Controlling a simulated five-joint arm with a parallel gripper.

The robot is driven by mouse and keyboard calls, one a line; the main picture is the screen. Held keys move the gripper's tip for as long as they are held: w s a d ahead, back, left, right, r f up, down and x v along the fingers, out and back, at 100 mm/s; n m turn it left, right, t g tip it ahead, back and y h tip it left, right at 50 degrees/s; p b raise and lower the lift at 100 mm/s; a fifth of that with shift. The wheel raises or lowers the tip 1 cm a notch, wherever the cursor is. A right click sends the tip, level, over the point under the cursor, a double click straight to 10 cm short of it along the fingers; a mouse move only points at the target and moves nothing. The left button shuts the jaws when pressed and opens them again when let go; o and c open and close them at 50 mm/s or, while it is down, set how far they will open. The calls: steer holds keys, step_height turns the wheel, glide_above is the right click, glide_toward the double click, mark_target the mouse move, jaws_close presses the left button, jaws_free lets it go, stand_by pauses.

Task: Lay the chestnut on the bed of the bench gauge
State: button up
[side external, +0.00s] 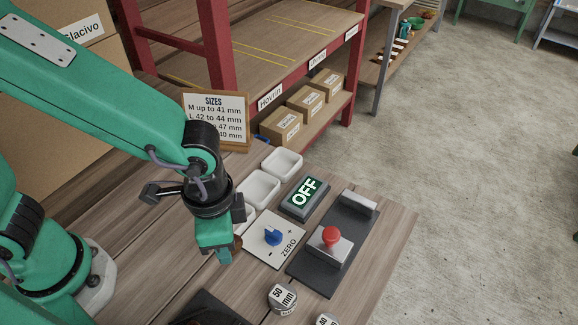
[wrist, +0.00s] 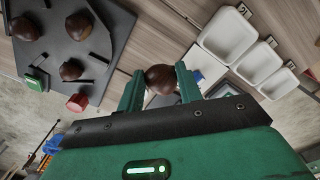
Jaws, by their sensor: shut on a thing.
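My gripper (wrist: 158,80) is shut on a brown chestnut (wrist: 161,77), which sits between the two green fingers in the wrist view. In the side view my gripper (side external: 216,252) hangs above the bench, left of the dial card, and hides most of the chestnut. The bench gauge (side external: 308,278) is a dark base with metal blocks and a red knob (side external: 331,236), at the right of the bench. Its bed shows no chestnut. The display (side external: 303,198) beside it reads OFF.
White trays (side external: 282,162) stand in a row behind the dial; they also show in the wrist view (wrist: 226,35). A dark tray (wrist: 105,38) holds several chestnuts. A 50 mm cylinder (side external: 282,299) stands at the front. A sizes board (side external: 217,119) stands at the back.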

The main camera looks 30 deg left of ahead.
steer(key=shift+w, duration=0.1)
steer(key=w+d, duration=0.7)
steer(key=w, duration=0.3)
steer(key=n, duration=0.1)
glide_above(341, 228)
steer(key=shift+f, duration=0.3)
steer(key=shift+f, duration=2)
steer(key=shift+f, duration=0.15)
steer(key=shift+f, duration=1.85)
steer(key=shift+f, duration=0.15)
